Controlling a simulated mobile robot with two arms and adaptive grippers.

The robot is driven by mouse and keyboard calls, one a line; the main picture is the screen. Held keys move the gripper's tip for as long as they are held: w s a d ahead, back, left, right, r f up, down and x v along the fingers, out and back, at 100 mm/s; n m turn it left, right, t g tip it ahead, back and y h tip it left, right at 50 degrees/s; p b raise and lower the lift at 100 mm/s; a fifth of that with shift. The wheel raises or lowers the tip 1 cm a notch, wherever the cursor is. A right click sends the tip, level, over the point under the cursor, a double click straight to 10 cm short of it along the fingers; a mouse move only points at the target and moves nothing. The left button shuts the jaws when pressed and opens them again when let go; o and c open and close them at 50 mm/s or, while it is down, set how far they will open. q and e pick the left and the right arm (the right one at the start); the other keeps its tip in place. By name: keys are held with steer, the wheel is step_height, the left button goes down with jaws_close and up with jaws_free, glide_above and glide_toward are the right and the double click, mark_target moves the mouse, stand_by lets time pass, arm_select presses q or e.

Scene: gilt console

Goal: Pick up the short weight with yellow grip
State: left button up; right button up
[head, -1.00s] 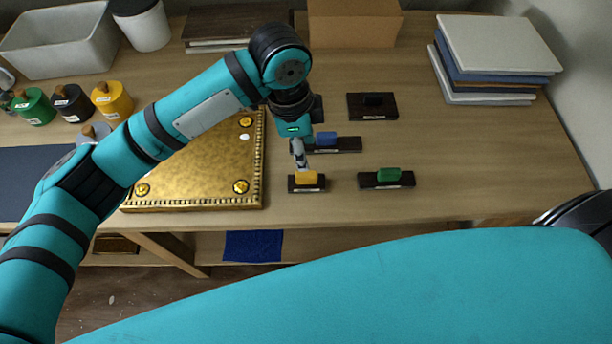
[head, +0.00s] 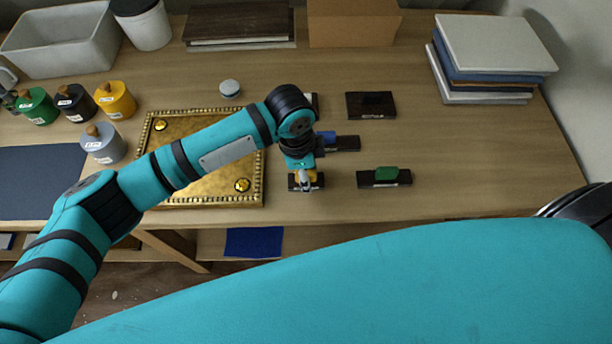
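The short weight with the yellow grip (head: 317,183) sits on the table in the head view, near its front edge and right of the gold panel. It has a dark base with a pale label. My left gripper (head: 305,184) is down at the yellow grip from above and hides much of it. I cannot tell whether its fingers are open or closed on the grip. The weight appears to rest on the table. My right gripper is not in view.
A weight with a green grip (head: 385,177) stands to the right. A blue-gripped weight (head: 346,143) and a black one (head: 371,105) are farther back. The gold panel (head: 215,192) is left, partly under my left arm. Table right of the green-gripped weight is clear.

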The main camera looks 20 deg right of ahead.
arm_select(q)
jaws_close()
steer(key=shift+r, duration=0.1)
